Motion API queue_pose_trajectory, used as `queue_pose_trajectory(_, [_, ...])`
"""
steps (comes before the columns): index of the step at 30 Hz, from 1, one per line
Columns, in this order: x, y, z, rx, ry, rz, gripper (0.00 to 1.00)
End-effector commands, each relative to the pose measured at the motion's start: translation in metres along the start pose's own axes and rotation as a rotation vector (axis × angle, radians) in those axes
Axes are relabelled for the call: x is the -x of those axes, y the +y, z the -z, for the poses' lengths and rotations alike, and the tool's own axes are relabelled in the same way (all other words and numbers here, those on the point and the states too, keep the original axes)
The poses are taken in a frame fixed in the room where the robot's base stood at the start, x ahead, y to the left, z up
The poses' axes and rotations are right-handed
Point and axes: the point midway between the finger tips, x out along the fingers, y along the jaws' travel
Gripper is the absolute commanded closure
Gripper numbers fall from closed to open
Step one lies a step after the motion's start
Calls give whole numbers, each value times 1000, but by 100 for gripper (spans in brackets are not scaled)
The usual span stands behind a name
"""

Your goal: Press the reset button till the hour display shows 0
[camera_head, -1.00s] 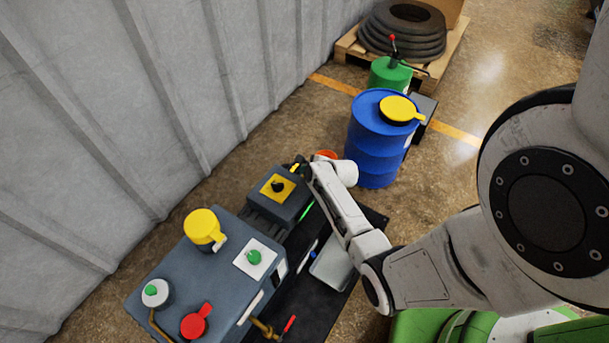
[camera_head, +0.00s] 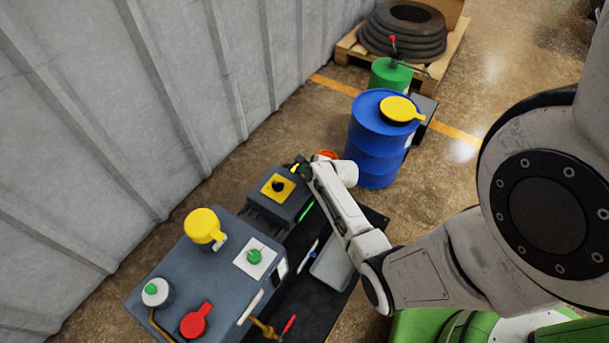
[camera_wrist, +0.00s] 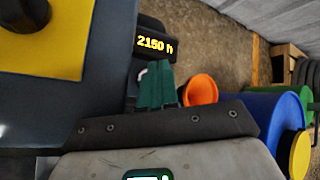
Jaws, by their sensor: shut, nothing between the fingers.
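The hour display (camera_wrist: 155,45) is a small black panel in the wrist view, with yellow characters that read about "2150 h". My gripper (camera_wrist: 156,72) shows as two dark green fingers, closed together and empty, just below the display in the picture. A small pale, pinkish spot at the left of the fingertips may be part of the reset button, but the fingers mostly hide it and I cannot tell if they touch it. In the head view my gripper (camera_head: 302,170) is at the far corner of the grey box (camera_head: 285,207) with the yellow switch plate (camera_head: 278,187).
A grey cabinet (camera_head: 190,270) with yellow, red and green controls stands near left. A blue drum (camera_head: 375,150) with a yellow lid is just beyond my wrist. A corrugated wall (camera_head: 130,110) runs along the left.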

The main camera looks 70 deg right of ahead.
Motion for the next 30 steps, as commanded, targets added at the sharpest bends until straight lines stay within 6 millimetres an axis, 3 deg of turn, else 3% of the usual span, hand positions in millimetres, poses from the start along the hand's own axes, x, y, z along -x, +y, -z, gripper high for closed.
queue_pose_trajectory(1, [-9,14,6,1,2,-15,100])
queue_pose_trajectory(4, [-10,16,6,1,1,-17,100])
queue_pose_trajectory(30, [-17,14,6,-2,5,-30,100])
